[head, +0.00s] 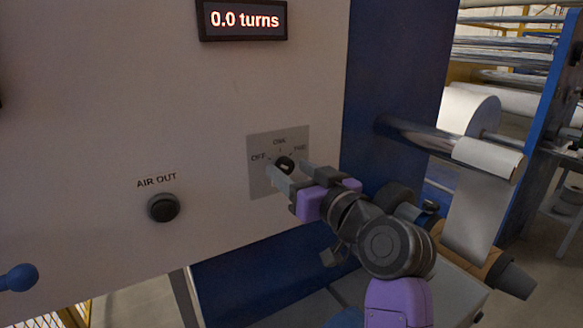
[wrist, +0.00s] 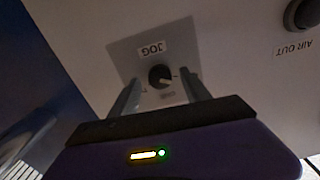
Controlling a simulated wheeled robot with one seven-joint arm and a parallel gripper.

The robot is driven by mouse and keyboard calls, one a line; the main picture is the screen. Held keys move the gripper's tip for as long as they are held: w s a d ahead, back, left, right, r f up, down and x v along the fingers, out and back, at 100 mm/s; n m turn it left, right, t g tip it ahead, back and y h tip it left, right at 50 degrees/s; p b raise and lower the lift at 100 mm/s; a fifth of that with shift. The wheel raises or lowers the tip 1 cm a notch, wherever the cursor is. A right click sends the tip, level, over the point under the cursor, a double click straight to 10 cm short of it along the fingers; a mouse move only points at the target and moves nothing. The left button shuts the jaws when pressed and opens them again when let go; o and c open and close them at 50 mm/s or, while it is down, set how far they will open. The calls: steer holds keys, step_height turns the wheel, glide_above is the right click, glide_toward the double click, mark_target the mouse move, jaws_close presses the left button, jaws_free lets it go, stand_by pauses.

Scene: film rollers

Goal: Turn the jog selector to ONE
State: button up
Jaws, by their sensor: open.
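The jog selector is a small dark round knob (head: 284,162) on a grey plate (head: 262,148) on the pale panel. OFF, ONE and TWO are lettered around it, left to right. In the wrist view the plate is upside down with a JOG label, and the knob (wrist: 160,75) has a light mark towards the picture's right, which seems to be the OFF side. My gripper (head: 290,171) is open, one finger on either side of the knob; in the wrist view the fingers (wrist: 160,80) flank it with gaps. I cannot tell whether the fingertips touch the plate.
A dark AIR OUT button (head: 163,208) is left of and below the plate. A display (head: 243,19) above reads 0.0 turns. A blue ball-ended handle (head: 20,277) is at lower left. Metal and white film rollers (head: 485,153) stick out at the right.

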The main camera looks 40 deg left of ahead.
steer(key=shift+w+a, duration=0.15)
steer(key=shift+a, duration=0.15)
jaws_close()
stand_by(0.3)
steer(key=m+p, duration=0.3)
steer(key=m, duration=0.3)
steer(key=shift+r+m, duration=0.1)
steer(key=shift+m, duration=0.2)
steer(key=m+p, duration=0.2)
steer(key=m, duration=0.1)
steer(key=shift+m, duration=0.4)
steer(key=shift+m+p, duration=0.6)
steer(key=shift+m, duration=0.1)
